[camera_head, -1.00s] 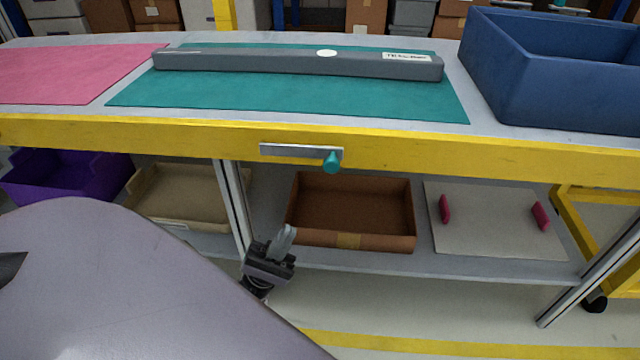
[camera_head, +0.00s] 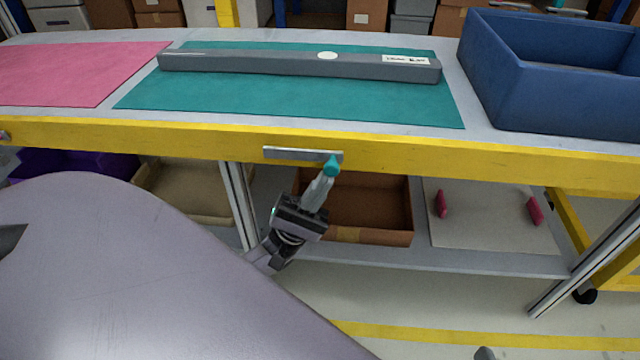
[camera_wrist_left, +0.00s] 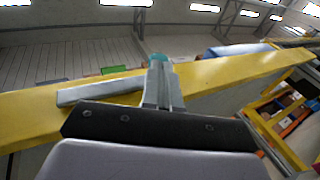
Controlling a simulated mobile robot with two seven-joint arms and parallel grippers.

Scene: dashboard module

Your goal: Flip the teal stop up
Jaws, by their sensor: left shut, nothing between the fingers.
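The teal stop (camera_head: 332,166) is a small teal knob at the right end of a flat grey metal bar (camera_head: 290,154) on the table's yellow front edge. The bar lies about level. My left gripper (camera_head: 323,181) is shut and empty, with its fingertips just below the knob, at or very near it. In the left wrist view the knob (camera_wrist_left: 158,58) shows just beyond the tips of my shut fingers (camera_wrist_left: 160,75), which hide part of it. The grey bar (camera_wrist_left: 100,90) runs to the left there. I cannot tell whether fingers and knob touch. My right gripper is not identifiable.
A long grey bar-shaped module (camera_head: 290,66) lies on a teal mat (camera_head: 240,98) on the tabletop. A blue bin (camera_head: 560,100) stands at the right. A brown tray (camera_head: 370,234) sits on the lower shelf behind my gripper. The yellow edge (camera_head: 480,161) right of the knob is clear.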

